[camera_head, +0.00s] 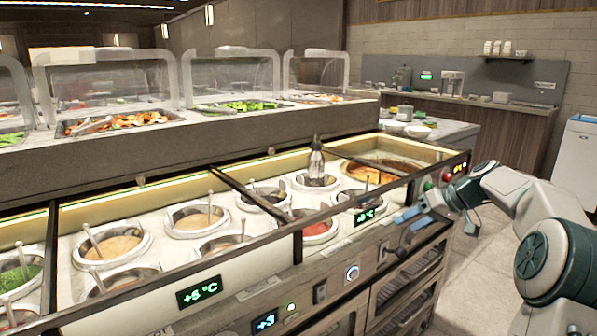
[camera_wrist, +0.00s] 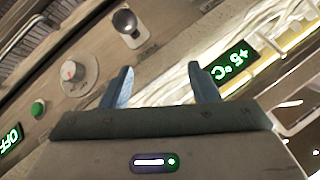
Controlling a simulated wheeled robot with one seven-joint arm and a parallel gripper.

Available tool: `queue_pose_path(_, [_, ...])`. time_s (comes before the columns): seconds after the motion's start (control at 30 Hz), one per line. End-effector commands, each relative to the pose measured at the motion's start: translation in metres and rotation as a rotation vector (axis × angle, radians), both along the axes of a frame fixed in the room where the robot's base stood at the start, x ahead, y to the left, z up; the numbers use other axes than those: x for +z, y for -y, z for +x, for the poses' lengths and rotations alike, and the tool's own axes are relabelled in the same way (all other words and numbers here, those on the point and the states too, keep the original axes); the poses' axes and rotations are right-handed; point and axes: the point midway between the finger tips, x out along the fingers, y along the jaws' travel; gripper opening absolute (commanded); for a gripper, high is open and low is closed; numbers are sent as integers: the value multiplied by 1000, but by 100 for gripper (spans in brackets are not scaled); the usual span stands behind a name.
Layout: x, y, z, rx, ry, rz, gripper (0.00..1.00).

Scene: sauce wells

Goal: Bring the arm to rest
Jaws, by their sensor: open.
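My gripper (camera_head: 410,219) is at the right end of the sauce counter, in front of its control panel, with my arm reaching in from the right edge of the head view. In the wrist view my gripper (camera_wrist: 160,72) has its two blue fingers apart with nothing between them. Behind the fingers is the counter's front panel (camera_wrist: 165,60), with a knob (camera_wrist: 74,71), a green button (camera_wrist: 38,107) and a lit green display (camera_wrist: 231,66). I cannot tell whether the fingers touch the panel.
The counter holds several round sauce wells (camera_head: 112,245), some with ladles. A clear bottle (camera_head: 316,163) stands upright among the wells. Glass-covered food trays (camera_head: 125,122) run behind. A white bin (camera_head: 577,160) stands far right. Open floor (camera_head: 480,265) lies right of the counter.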

Motion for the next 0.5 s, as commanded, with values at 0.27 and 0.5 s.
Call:
queue_pose_path(0.27, [74, -89, -69, -45, -192, -226, 55])
queue_pose_path(0.5, [123, -128, -148, -128, -276, -395, 55])
